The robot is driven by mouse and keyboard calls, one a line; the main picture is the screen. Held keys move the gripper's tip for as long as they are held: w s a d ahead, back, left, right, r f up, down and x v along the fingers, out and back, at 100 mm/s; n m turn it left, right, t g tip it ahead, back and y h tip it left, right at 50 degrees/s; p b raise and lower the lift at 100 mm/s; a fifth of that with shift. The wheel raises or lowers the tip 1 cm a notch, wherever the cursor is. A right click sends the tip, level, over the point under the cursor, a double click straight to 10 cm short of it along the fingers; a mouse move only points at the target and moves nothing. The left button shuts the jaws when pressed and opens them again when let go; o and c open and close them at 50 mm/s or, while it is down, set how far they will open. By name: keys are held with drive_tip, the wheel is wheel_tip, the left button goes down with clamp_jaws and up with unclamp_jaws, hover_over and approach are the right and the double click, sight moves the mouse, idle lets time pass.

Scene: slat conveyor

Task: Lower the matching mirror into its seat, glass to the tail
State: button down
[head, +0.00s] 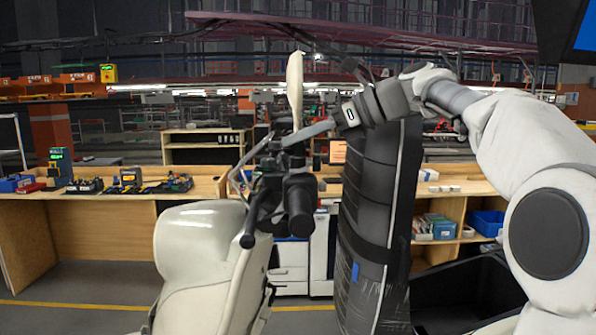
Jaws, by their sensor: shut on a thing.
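A mirror (295,88) with a cream shell shows almost edge-on in the head view, upright above the handlebar. Its glass face cannot be made out. My gripper (306,135) reaches in from the right and is shut on the mirror near its lower end. The cream scooter (198,245) stands below and to the left, with dark handlebar grips (300,207) and levers. The mirror's lower end and the seat are lost among the dark handlebar parts, so I cannot tell whether they touch.
A tall black ribbed thing (375,215) with a strap stands just right of the handlebar, below my wrist. A black bin (460,295) is at the lower right. Wooden benches (95,203) with tools and boxes line the back. Open floor shows at the left.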

drive_tip(key=shift+f, duration=0.9)
idle(0.5)
drive_tip(key=c, duration=0.6)
unclamp_jaws()
drive_tip(key=p+v, duration=0.1)
drive_tip(key=v, duration=1.6)
drive_tip(key=shift+d, duration=0.15)
drive_tip(key=shift+s+r, duration=0.1)
